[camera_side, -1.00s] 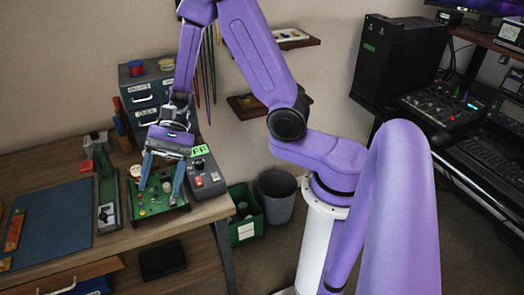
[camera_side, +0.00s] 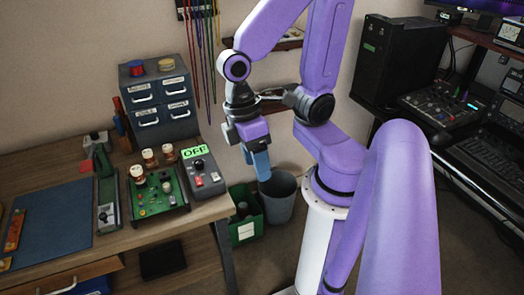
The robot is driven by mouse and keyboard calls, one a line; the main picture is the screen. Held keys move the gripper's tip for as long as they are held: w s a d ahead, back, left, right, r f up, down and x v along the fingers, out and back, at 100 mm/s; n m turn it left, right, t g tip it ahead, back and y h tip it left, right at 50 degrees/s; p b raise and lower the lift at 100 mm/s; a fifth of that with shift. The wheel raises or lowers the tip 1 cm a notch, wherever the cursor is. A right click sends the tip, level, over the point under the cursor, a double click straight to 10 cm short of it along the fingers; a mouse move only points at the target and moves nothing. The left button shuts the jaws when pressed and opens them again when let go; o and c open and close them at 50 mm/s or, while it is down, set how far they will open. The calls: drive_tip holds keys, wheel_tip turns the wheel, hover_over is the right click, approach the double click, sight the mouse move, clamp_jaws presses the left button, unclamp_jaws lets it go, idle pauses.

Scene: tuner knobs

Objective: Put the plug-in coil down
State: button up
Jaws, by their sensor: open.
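Several coils with white tops and copper-brown sides stand on the workbench. One coil (camera_side: 137,175) is at the back left corner of the green circuit board (camera_side: 154,208). Two more, a middle coil (camera_side: 149,158) and a right coil (camera_side: 168,153), stand just behind the board. I cannot tell which is the plug-in coil of the task. My gripper (camera_side: 262,172) hangs to the right of the workbench, in front of the grey bin and well clear of the coils. Its blue fingers are seen almost edge-on; it is open, with nothing visible between them.
A grey control box (camera_side: 204,178) with an "OFF" display stands right of the board. A drawer cabinet (camera_side: 158,98) is behind. A blue mat (camera_side: 45,223) covers the bench's left. A green bin (camera_side: 244,213) and a grey bin (camera_side: 278,198) stand on the floor.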

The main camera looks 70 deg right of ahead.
drive_tip(key=n+t, duration=0.1)
drive_tip(key=s+d+r+n+t, duration=0.1)
drive_tip(key=n, duration=0.1)
drive_tip(key=shift+d+r+n+t, duration=0.1)
drive_tip(key=shift+r+n+t, duration=0.15)
drive_tip(key=shift+n+t, duration=0.05)
idle(1.2)
